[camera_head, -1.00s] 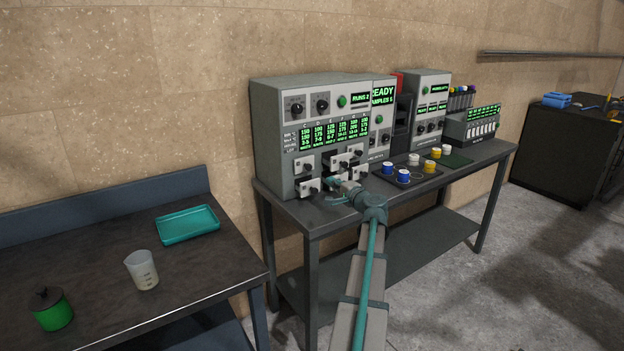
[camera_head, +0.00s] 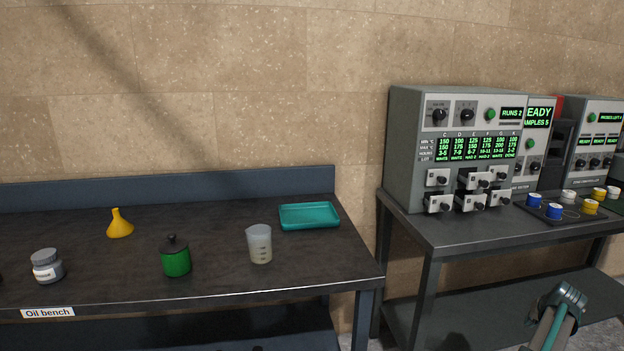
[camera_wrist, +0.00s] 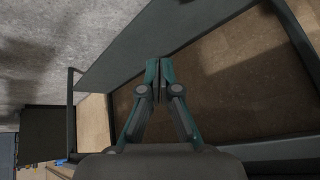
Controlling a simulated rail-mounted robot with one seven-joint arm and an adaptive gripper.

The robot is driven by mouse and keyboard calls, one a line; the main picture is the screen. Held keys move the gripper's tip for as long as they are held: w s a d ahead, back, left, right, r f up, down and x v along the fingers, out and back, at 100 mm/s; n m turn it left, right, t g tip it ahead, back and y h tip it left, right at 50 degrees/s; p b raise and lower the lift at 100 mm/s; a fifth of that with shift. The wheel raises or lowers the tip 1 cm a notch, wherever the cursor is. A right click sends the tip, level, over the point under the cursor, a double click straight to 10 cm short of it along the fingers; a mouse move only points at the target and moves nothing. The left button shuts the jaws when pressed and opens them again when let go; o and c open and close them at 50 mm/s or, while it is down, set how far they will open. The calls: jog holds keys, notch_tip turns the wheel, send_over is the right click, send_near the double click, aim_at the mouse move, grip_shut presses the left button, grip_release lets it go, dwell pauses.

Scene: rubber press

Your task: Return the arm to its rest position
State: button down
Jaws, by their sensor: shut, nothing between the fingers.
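My gripper (camera_wrist: 159,82) shows in the wrist view with its two fingertips together, shut and empty. In that view it points toward a dark shelf frame, with the concrete floor at left. In the head view only part of my arm (camera_head: 556,315) shows at the lower right, in front of the machine table (camera_head: 450,235); the fingers cannot be made out there. The grey machine with several drawers (camera_head: 400,150) stands on that table, clear of my arm.
At left, the oil bench (camera_head: 100,290) holds a teal tray (camera_head: 310,216), a beaker (camera_head: 259,245), a green pot (camera_head: 176,260), a yellow funnel (camera_head: 120,226) and a grey jar (camera_head: 47,267). Blue and yellow capped pots stand on a dark mat (camera_head: 536,212). A lower shelf (camera_head: 480,300) runs under the machine table.

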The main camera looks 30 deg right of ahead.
jog(key=s+a+f+n+g+y+b, duration=0.1)
jog(key=s+a+f+g, duration=0.1)
jog(key=f, duration=0.3)
jog(key=s+a+f+n+g+y+b, duration=0.1)
jog(key=s+f+n+g, duration=0.1)
jog(key=f, duration=0.4)
jog(key=w+a+f+n+y+p, duration=0.1)
jog(key=w+a+f+p, duration=0.1)
jog(key=w+a+f, duration=0.5)
jog(key=w+a+f+n+y+p, duration=0.1)
jog(key=w+a+f+p, duration=0.1)
jog(key=w+a, duration=0.9)
jog(key=w+a+f+n+g+y+p, duration=0.1)
jog(key=w+a+f+p, duration=0.15)
jog(key=a, duration=0.85)
jog(key=w+a+f+n+p, duration=0.1)
jog(key=w+a+f, duration=0.15)
jog(key=a, duration=0.75)
jog(key=s+a+f+n+g+y+p, duration=0.1)
jog(key=s+a+p, duration=0.15)
jog(key=a, duration=0.85)
jog(key=s+a+f+n+g+p, duration=0.1)
jog(key=s+a+f+n, duration=0.15)
jog(key=a, duration=0.95)
jog(key=s+a+r+n+g+h+p, duration=0.1)
jog(key=s+a+r+g+p, duration=0.3)
jog(key=s+a, duration=1.1)
jog(key=shift+s+n, duration=0.75)
